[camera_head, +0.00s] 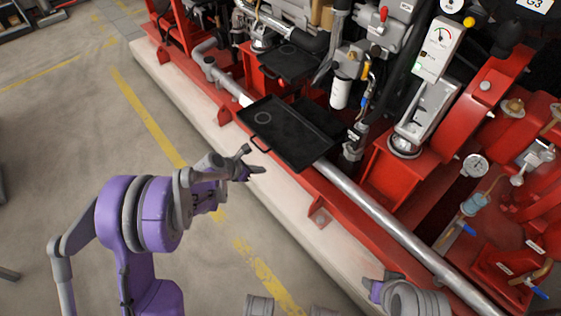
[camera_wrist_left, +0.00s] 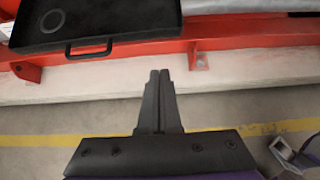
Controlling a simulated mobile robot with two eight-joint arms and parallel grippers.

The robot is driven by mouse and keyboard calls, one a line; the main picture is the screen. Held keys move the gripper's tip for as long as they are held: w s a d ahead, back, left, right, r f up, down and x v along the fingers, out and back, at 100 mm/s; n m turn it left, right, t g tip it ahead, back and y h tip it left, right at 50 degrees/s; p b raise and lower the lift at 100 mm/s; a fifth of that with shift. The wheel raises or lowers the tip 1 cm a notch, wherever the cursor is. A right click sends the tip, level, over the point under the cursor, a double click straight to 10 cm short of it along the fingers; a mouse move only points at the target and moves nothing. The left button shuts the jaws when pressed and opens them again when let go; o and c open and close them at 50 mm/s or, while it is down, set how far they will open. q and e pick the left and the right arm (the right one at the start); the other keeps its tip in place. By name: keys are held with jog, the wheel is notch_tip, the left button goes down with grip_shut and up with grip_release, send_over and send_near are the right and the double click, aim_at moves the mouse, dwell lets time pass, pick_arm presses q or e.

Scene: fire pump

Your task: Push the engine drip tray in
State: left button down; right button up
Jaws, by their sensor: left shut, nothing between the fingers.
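The engine drip tray (camera_head: 290,130) is a flat black tray with a raised rim and a round mark. It sticks out over the red base frame, with a thin handle (camera_head: 260,144) on its near edge. In the left wrist view the tray (camera_wrist_left: 110,18) and its handle (camera_wrist_left: 89,47) lie at the upper left. My left gripper (camera_head: 254,165) is shut and empty, just in front of the tray's handle and apart from it. Its closed fingers (camera_wrist_left: 160,78) point toward the red frame, right of the handle. Part of my right arm shows at the bottom right; its fingertips cannot be made out.
A second black tray (camera_head: 290,62) sits farther back among the engine parts. A silver pipe (camera_head: 385,218) runs along the red frame (camera_head: 320,188). A pale concrete plinth (camera_head: 290,215) edges the machine. The floor (camera_head: 60,120) to the left is clear, with yellow lines.

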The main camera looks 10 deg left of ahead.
pick_arm(q)
jog(key=b, duration=0.3)
send_near(289, 165)
jog(key=x, duration=0.5)
jog(key=shift+w+f, duration=0.2)
jog(key=shift+f, duration=0.2)
jog(key=shift+w+d, duration=0.1)
pick_arm(e)
notch_tip(289, 165, down, 3)
jog(key=shift+w+f, duration=0.1)
pick_arm(q)
jog(key=shift+d+r, duration=0.1)
